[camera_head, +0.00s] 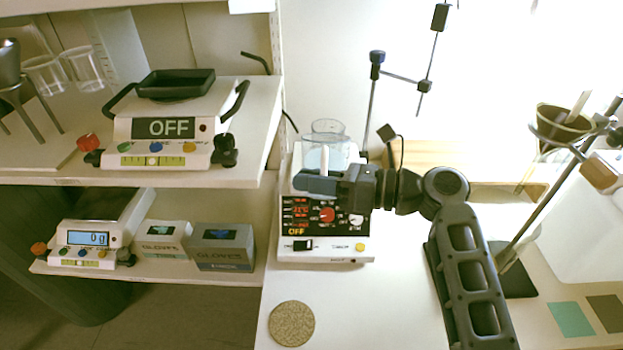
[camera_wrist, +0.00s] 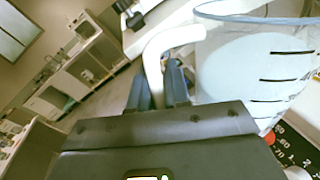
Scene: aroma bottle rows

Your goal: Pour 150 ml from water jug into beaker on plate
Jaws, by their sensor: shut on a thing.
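The water jug (camera_head: 316,153) is clear with pale blue water and a white handle. In the wrist view the jug (camera_wrist: 235,65) fills the upper right, with black graduation marks on its wall. My gripper (camera_head: 318,184) is shut on the jug's handle, which rises between the two fingers (camera_wrist: 158,92) in the wrist view. The jug looks roughly upright in the head view. The hot plate (camera_head: 325,252), marked OFF, is below and around my gripper.
A scale (camera_head: 165,128) marked OFF with a black tray stands on the left shelf, near empty glass beakers (camera_head: 82,68). A second scale (camera_head: 88,240) and glove boxes (camera_head: 222,246) are below. A cork mat (camera_head: 291,324) lies on the front bench. A stand with a funnel (camera_head: 560,125) is right.

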